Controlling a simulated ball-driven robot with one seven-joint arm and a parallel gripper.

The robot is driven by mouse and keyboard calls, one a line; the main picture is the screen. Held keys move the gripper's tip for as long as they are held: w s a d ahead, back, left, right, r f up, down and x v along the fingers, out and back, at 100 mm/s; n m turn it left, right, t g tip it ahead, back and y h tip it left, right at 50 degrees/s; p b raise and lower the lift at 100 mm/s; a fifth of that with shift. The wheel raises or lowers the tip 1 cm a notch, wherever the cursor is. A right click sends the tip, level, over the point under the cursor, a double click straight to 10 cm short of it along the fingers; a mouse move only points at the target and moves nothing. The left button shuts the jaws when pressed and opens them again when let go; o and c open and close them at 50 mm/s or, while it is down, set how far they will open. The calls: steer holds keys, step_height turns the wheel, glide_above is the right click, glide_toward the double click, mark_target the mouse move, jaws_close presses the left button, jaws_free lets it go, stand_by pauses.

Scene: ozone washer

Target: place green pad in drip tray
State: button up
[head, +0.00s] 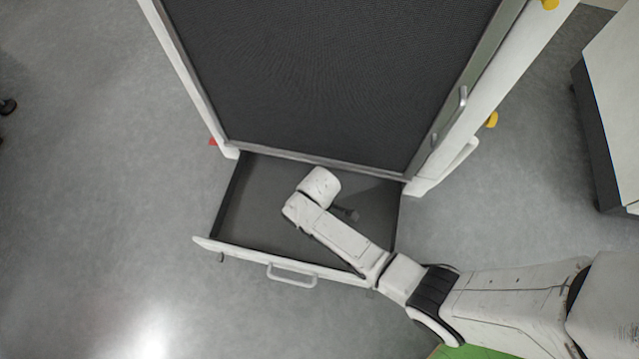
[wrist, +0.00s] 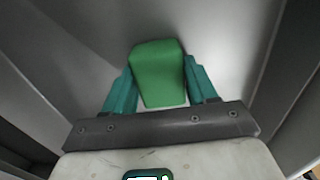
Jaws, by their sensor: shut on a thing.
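The green pad (wrist: 160,78) sits between the teal fingers of my gripper (wrist: 161,70) in the wrist view. The fingers are shut on its two sides. The drip tray (head: 255,200) is a grey drawer pulled out from under the machine in the head view. My arm reaches over its front edge, with the wrist above the tray. In the wrist view grey walls and a pale grey floor (wrist: 225,40) lie around and beyond the pad. I cannot tell whether the pad touches the floor. The pad and fingers are hidden in the head view.
The machine's dark mesh panel (head: 340,75) stands over the back of the tray. The tray's white front has a handle (head: 291,279). A white cabinet (head: 615,100) stands at the right.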

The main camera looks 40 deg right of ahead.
steer(key=shift+f, duration=0.1)
steer(key=o, duration=1)
step_height(320, 180, up, 12)
steer(key=p, duration=0.6)
steer(key=s+d+r+m, duration=0.2)
steer(key=s+r, duration=0.3)
steer(key=s+d+r+m, duration=0.2)
steer(key=s+r+m, duration=0.1)
steer(key=s+r, duration=0.2)
steer(key=s+d+r+m+t, duration=0.1)
steer(key=s+d+r+m, duration=0.1)
steer(key=s+r, duration=0.3)
steer(key=shift+s+d+r+m, duration=0.1)
steer(key=shift+d+r+m, duration=0.1)
steer(key=shift+r+m, duration=0.1)
